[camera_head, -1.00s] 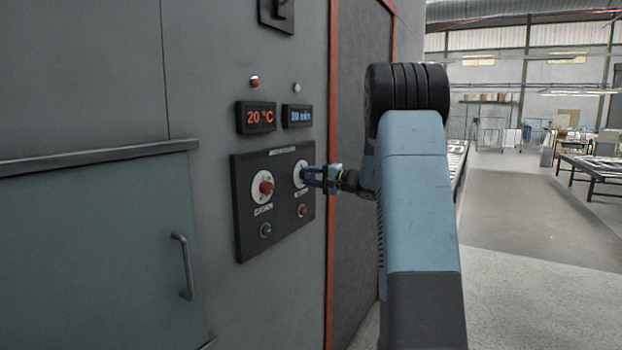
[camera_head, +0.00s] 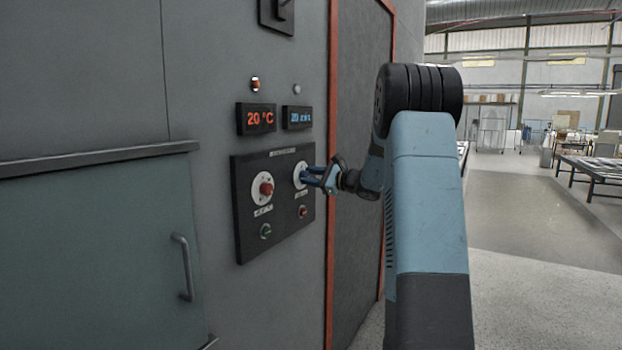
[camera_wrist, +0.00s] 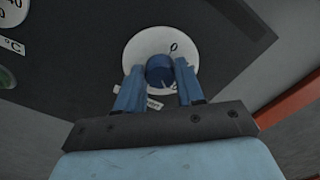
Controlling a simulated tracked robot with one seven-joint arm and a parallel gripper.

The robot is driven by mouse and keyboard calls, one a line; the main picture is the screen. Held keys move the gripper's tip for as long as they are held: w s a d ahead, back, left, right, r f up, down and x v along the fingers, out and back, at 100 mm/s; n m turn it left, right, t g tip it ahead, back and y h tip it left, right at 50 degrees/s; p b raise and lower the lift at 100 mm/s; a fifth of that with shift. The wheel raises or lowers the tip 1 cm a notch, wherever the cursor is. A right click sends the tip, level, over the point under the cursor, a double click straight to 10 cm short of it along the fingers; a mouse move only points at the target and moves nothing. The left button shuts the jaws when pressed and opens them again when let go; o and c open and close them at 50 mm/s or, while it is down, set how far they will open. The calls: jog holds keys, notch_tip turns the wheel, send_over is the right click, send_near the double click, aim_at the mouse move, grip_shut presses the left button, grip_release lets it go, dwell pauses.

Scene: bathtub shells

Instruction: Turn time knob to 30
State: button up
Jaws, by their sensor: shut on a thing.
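The time knob (camera_wrist: 160,70) is blue and sits on a round white dial (camera_wrist: 135,48) in the wrist view. In the head view its dial (camera_head: 299,172) is at the upper right of the dark control panel (camera_head: 245,215), and the knob is mostly hidden by the fingers. My gripper (camera_wrist: 160,85) is shut on the knob, one blue finger on each side; it also shows at the dial in the head view (camera_head: 312,177). The blue time display (camera_head: 297,117) above seems to read 20, with small blurred letters after it.
A red knob (camera_head: 266,189) on a white dial is left of the time dial. An orange display (camera_head: 256,118) reads 20 °C. A green button (camera_head: 265,231) and a red button (camera_head: 302,212) sit below. A door handle (camera_head: 184,267) is at the lower left.

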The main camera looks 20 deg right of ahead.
jog(key=m, duration=1)
jog(key=shift+d+f+m, duration=0.25)
jog(key=shift+m, duration=0.05)
jog(key=shift+w, duration=0.1)
dwell(0.3)
jog(key=o, duration=1)
jog(key=shift+r, duration=0.1)
jog(key=shift+o, duration=0.2)
jog(key=v, duration=1.3)
jog(key=shift+s+d, duration=0.2)
jog(key=shift+s, duration=0.1)
